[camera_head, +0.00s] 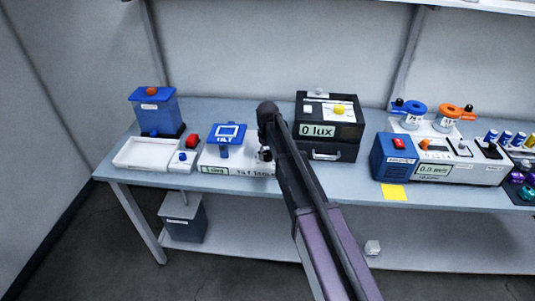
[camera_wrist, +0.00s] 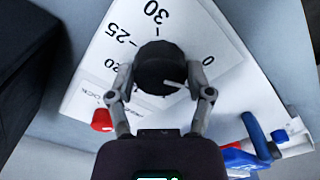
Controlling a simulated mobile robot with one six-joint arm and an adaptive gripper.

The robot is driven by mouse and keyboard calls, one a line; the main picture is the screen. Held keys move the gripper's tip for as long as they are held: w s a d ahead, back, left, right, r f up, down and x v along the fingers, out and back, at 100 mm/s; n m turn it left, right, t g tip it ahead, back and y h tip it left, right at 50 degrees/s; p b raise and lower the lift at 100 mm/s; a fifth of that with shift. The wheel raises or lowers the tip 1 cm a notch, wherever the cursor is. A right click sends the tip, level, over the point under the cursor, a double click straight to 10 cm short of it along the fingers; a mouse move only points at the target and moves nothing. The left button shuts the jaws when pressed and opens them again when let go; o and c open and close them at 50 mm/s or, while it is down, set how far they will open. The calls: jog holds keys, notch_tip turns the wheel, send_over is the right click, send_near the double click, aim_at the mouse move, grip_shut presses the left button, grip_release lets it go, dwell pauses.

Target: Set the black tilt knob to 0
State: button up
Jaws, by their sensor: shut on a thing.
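The black tilt knob (camera_wrist: 160,68) sits on a white panel (camera_wrist: 95,55) with a printed scale in the wrist view. Labels reading about 30, 25 and 20 lie above and left of it, and a 0 lies to its right. A white pointer line on the knob points to the lower right, below the 0 label. My gripper (camera_wrist: 160,80) is shut on the knob, one finger on each side. In the head view my gripper (camera_head: 265,154) is at the right end of the white tilt unit (camera_head: 232,168), and my arm hides the knob. The unit's small display is unreadable.
A blue tilt platform (camera_head: 229,132) stands left of my gripper, with a red button (camera_head: 193,139) beside it. A black lux box (camera_head: 328,151) stands to the right. A white tray (camera_head: 145,153) is at the left. The table's front strip is mostly clear.

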jog(key=n, duration=0.4)
jog(key=shift+n, duration=0.4)
jog(key=o, duration=1.1)
jog(key=shift+o, duration=0.2)
jog(key=shift+m, duration=0.4)
